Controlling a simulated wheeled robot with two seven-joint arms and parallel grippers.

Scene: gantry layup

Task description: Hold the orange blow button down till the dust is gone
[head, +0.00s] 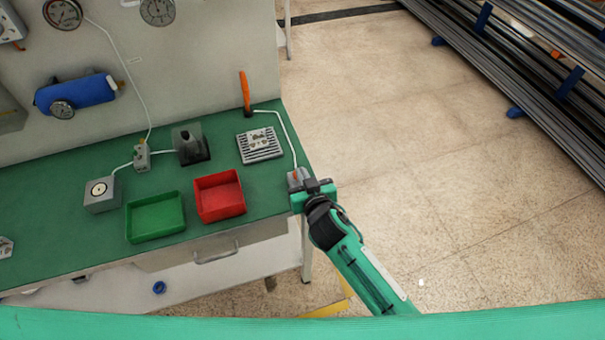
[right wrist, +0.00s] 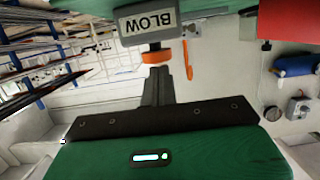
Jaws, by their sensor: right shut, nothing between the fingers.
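The grey blow button box (head: 294,186) sits at the right end of the green bench, mostly behind my right gripper (head: 312,187). In the right wrist view the box shows its BLOW label (right wrist: 150,23) and its orange button (right wrist: 155,57). My right gripper (right wrist: 158,70) is shut and empty, its fingertips right at the button; I cannot tell whether they touch or press it. An orange nozzle (head: 245,92) stands behind a slotted grey grille (head: 270,155), with a pale part on it. Dust is too small to tell. My left gripper is not in view.
A red bin (head: 220,215), a green bin (head: 155,238), a dark grey block (head: 188,150) and a grey box with a round dial (head: 102,207) stand on the bench. A pale hose links nozzle and button box. The floor to the right is clear up to the stacked bars (head: 500,75).

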